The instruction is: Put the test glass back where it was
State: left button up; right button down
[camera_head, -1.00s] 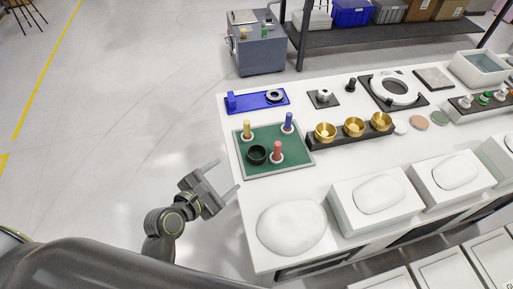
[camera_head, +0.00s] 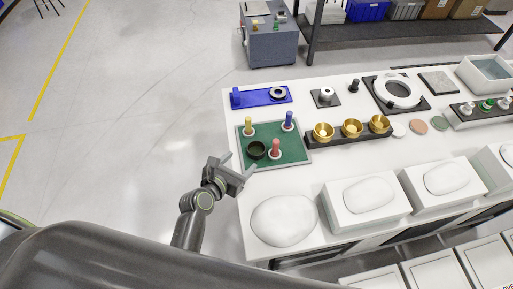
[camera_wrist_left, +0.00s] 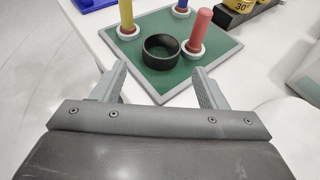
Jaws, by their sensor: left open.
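No piece is plainly marked as the test glass. Small round discs, one pale (camera_head: 398,129), one brown (camera_head: 419,127) and one green (camera_head: 440,123), lie flat on the white table. A green tray (camera_head: 297,153) at the table's left holds a black ring (camera_head: 257,150) and yellow (camera_head: 249,126), blue (camera_head: 288,120) and red (camera_head: 276,147) pegs with white collars. My left gripper (camera_head: 240,165) is open and empty by the tray's near left corner. In the left wrist view its fingers (camera_wrist_left: 159,72) point toward the black ring (camera_wrist_left: 161,52), apart from it. My right gripper is out of view.
A blue fixture (camera_head: 262,97) stands behind the tray. Gold cups in a black holder (camera_head: 346,139) are to its right. A white ring on a dark plate (camera_head: 395,92) is at the back. A white mound (camera_head: 283,220) and white blocks (camera_head: 366,196) fill the front.

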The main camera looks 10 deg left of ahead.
aim_at(255, 149)
pick_arm(q)
jog(key=x, duration=0.4)
jog(key=shift+a, duration=0.1)
jog(key=shift+p+x, duration=0.4)
jog(key=shift+x, duration=2.3)
jog(key=shift+s, duration=0.1)
jog(key=shift+c, duration=0.2)
jog(key=c, duration=0.9)
